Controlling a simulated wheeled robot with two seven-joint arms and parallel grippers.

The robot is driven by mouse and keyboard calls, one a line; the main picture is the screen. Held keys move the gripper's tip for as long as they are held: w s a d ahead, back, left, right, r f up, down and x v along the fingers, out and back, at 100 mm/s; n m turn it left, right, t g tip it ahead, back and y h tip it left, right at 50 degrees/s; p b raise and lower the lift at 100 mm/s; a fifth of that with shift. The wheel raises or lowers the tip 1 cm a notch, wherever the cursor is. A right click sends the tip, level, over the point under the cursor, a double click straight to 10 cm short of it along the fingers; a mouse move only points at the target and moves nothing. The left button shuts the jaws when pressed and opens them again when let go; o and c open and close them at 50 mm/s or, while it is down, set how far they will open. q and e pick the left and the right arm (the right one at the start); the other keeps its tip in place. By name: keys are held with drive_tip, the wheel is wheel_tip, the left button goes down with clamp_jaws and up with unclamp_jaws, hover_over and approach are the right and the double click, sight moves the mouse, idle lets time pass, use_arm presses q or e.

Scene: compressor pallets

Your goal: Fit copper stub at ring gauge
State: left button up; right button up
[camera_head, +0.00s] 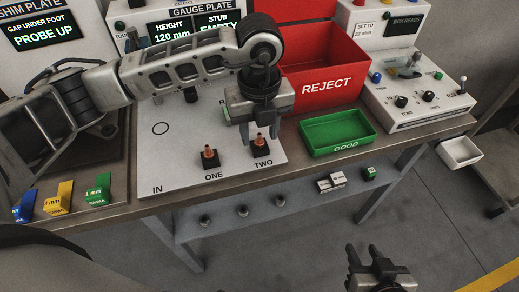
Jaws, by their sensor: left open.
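Two copper stubs stand upright in dark square holders on the white gauge plate (185,175). One copper stub (208,152) is at the mark ONE, the other copper stub (260,140) at TWO. My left gripper (260,137) is open and points down over the stub at TWO, its fingers on either side; I cannot tell whether they touch it. The gauge display (217,25) reads STUB EMPTY and HEIGHT 120 mm. My arm hides part of the plate, and I cannot make out the ring gauge clearly. My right gripper (363,250) is open and empty, low in front of the bench.
A red REJECT bin (325,85) and a green GOOD tray (337,148) stand right of the plate. A control box (418,115) is further right. Coloured shim blocks (97,190) lie at the left front edge. A lower shelf (270,215) holds small parts.

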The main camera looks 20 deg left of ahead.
sight(259, 134)
use_arm(q)
drive_tip(key=shift+f, duration=0.55)
drive_tip(key=shift+b, duration=0.45)
idle(0.5)
clamp_jaws()
drive_tip(key=shift+r, duration=0.1)
drive_tip(key=shift+r+p, duration=2)
drive_tip(key=shift+r, duration=0.95)
